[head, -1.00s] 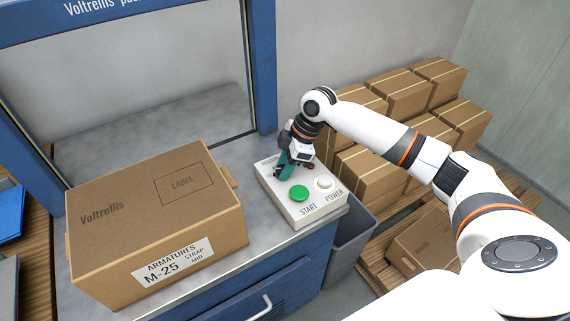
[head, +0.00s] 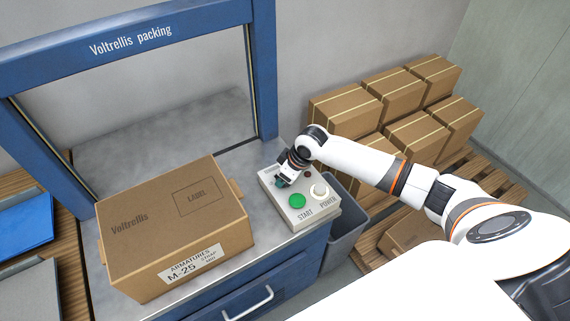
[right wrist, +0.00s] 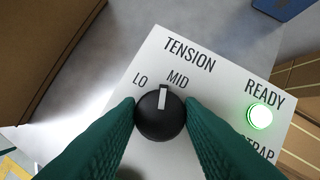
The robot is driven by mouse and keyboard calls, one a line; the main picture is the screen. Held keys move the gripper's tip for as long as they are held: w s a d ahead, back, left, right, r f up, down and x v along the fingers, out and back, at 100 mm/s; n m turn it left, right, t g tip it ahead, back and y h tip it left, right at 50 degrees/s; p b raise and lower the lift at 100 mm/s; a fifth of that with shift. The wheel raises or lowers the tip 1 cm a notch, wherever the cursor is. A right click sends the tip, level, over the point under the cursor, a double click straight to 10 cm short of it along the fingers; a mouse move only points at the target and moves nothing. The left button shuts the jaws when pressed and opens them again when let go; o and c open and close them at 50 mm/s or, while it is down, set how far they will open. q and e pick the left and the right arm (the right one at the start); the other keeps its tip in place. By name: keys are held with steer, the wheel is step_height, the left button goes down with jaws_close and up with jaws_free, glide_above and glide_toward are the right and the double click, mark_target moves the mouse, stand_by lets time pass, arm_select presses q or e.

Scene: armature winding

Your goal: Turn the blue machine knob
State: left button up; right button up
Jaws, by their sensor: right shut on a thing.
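The black knob (right wrist: 160,116) with a white pointer sits on a pale control panel (right wrist: 215,90) under the word TENSION. Its pointer points between the LO and MID marks. My right gripper (right wrist: 161,120) is shut on the knob, one green finger on each side. In the head view my right gripper (head: 281,182) is at the back left of the panel (head: 300,217) and hides the knob. The panel stands on the blue packing machine (head: 262,75). My left gripper is not in view.
A green READY light (right wrist: 259,117) glows on the panel. A large carton (head: 180,235) stands left of the panel. A grey bin (head: 345,225) and stacked cartons (head: 390,95) are at right.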

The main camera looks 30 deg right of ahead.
steer(key=m+p, duration=0.1)
steer(key=m+h+p, duration=0.1)
steer(key=m+p, duration=0.1)
steer(key=shift+a+r+t, duration=0.1)
steer(key=shift+r+t, duration=0.15)
steer(key=shift+t, duration=0.05)
steer(key=shift+f+m+p, duration=0.15)
steer(key=shift+m+p, duration=0.45)
steer(key=shift+p, duration=0.25)
steer(key=o, duration=1)
steer(key=shift+c, duration=0.2)
steer(key=shift+h, duration=0.3)
steer(key=b+v, duration=0.1)
steer(key=v, duration=1.1)
steer(key=shift+b, duration=0.4)
steer(key=shift+f, duration=0.1)
